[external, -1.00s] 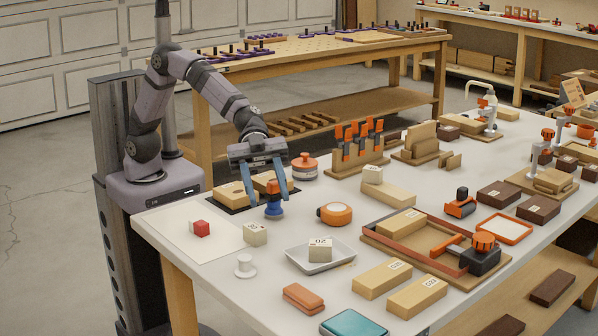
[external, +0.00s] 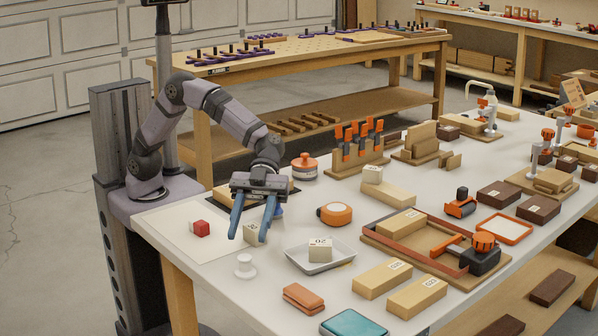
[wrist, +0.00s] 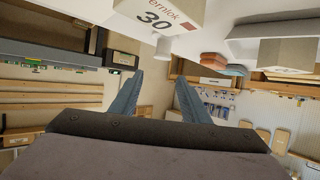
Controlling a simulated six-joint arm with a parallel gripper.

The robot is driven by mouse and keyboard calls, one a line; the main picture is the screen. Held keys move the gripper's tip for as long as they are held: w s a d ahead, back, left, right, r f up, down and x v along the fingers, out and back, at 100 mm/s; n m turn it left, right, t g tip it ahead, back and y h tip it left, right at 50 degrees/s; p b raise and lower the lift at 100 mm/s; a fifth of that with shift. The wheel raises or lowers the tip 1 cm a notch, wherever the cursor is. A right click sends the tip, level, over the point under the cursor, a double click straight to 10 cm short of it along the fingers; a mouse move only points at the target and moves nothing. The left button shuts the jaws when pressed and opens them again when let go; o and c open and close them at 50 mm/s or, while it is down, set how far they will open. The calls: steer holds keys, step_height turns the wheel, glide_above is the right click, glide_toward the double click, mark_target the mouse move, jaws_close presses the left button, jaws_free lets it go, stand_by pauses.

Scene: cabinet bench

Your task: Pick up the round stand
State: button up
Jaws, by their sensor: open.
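The round stand (external: 245,266) is a small white piece with a wide flat base and a narrower top, upright near the table's left front edge. In the wrist view a small white cylinder (wrist: 162,46), which looks like the stand, shows beyond the fingertips. My gripper (external: 249,236) is open, its blue fingers spread and pointing down, a little behind the stand in the external view. The fingers also show empty in the wrist view (wrist: 160,76). A pale numbered block (external: 251,232) appears between the fingers in the external view; the wrist view shows this block (wrist: 160,14) beyond the tips.
A grey tray (external: 298,262) holding a block stands right of the stand. An orange round tape (external: 335,213) and an orange-brown block (external: 304,298) are nearby. The table left and in front of the stand is clear.

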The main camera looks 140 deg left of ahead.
mark_target(247, 257)
steer(key=shift+f, duration=0.55)
step_height(247, 257, down, 4)
steer(key=shift+r+b, duration=0.15)
steer(key=shift+b, duration=0.65)
steer(key=shift+x, duration=1.15)
steer(key=shift+w+d, duration=0.2)
steer(key=shift+d, duration=0.1)
steer(key=c, duration=1.1)
